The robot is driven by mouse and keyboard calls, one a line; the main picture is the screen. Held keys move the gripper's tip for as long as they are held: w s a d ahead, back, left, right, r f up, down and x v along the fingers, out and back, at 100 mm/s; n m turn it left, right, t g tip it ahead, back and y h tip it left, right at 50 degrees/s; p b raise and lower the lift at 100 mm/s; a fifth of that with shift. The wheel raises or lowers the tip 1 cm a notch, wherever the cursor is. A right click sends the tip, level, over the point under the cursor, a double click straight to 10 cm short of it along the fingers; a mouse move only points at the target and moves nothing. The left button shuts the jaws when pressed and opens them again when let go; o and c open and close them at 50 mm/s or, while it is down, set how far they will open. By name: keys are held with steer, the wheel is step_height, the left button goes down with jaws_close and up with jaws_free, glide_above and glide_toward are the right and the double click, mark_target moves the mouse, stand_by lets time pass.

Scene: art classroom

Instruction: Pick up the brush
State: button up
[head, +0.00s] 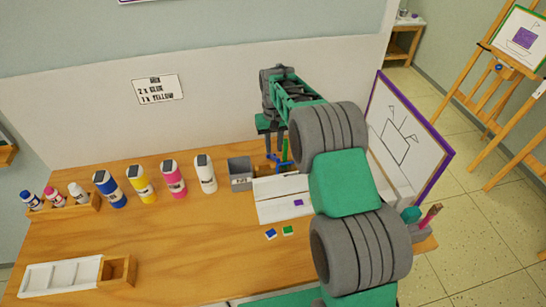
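The brush cannot be made out for certain. A pinkish-red, stick-like thing (431,215) stands in a small grey holder (420,233) at the table's right end, and may be a brush. A thin upright green piece (285,149) and a blue piece (275,162) show just below my gripper; I cannot tell what they are. My gripper (270,128) is above the back of the table, near the wall, largely hidden by my own wrist. Whether its fingers are open or hold something cannot be seen.
On the wooden table (170,240) stand several paint bottles, a grey box (240,173), a white sheet (272,208) with small colored squares nearby, and a white tray (62,277). A purple-framed board (400,135) stands at the right. The front middle is clear.

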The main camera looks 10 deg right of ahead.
mark_target(274, 156)
step_height(274, 156, down, 4)
steer(key=shift+r+p, duration=0.1)
steer(key=shift+p, duration=0.35)
steer(key=shift+f+b, duration=0.35)
steer(key=shift+c, duration=0.2)
jaws_close()
